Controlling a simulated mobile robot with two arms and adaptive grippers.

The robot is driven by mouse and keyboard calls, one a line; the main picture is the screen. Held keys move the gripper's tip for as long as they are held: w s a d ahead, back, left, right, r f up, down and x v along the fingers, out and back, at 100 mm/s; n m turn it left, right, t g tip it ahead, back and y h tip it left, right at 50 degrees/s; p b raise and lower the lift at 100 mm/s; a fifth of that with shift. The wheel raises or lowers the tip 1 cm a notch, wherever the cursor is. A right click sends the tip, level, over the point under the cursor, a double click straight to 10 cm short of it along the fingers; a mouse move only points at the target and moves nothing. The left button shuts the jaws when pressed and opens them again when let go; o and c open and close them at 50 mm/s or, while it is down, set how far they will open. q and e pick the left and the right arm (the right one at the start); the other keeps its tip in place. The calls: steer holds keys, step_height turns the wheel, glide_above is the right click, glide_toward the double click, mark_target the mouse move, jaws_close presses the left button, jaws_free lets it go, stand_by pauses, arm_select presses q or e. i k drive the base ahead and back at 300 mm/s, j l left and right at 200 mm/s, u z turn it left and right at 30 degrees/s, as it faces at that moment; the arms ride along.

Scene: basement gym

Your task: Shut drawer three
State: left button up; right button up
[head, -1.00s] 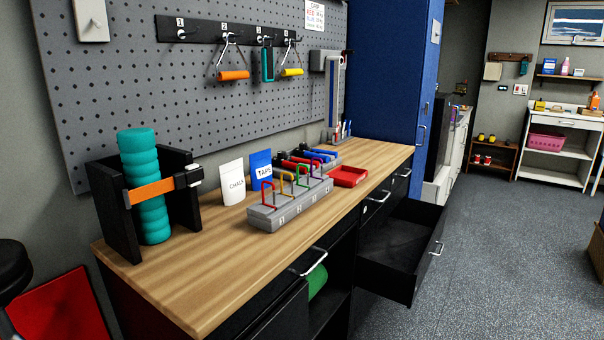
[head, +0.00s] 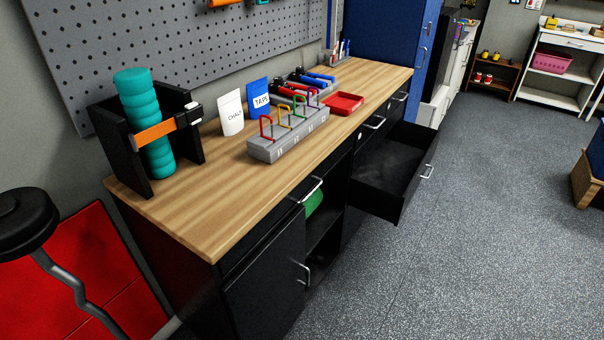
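One drawer (head: 385,183) of the black cabinet under the wooden worktop stands pulled out, to the right of the middle of the head view. It is black, looks empty, and has a silver handle (head: 427,172) on its front. I cannot read a number on it. Above it, under the worktop edge, are closed drawer fronts with silver handles (head: 375,123). Neither of my grippers shows in the head view.
The worktop (head: 205,215) bears a teal roller (head: 143,125) in a black stand, a grey rack (head: 290,135), pouches and a red tray (head: 343,103). A cabinet door (head: 268,275) is below. The grey floor (head: 480,230) right of the drawer is clear.

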mark_target(384, 186)
steer(key=i+l+z, duration=0.1)
steer(key=l+z, duration=0.2)
steer(key=l, duration=0.15)
steer(key=i+l+z, duration=0.15)
steer(key=l+z, duration=0.2)
steer(key=i+l+u, duration=0.25)
steer(key=i, duration=0.25)
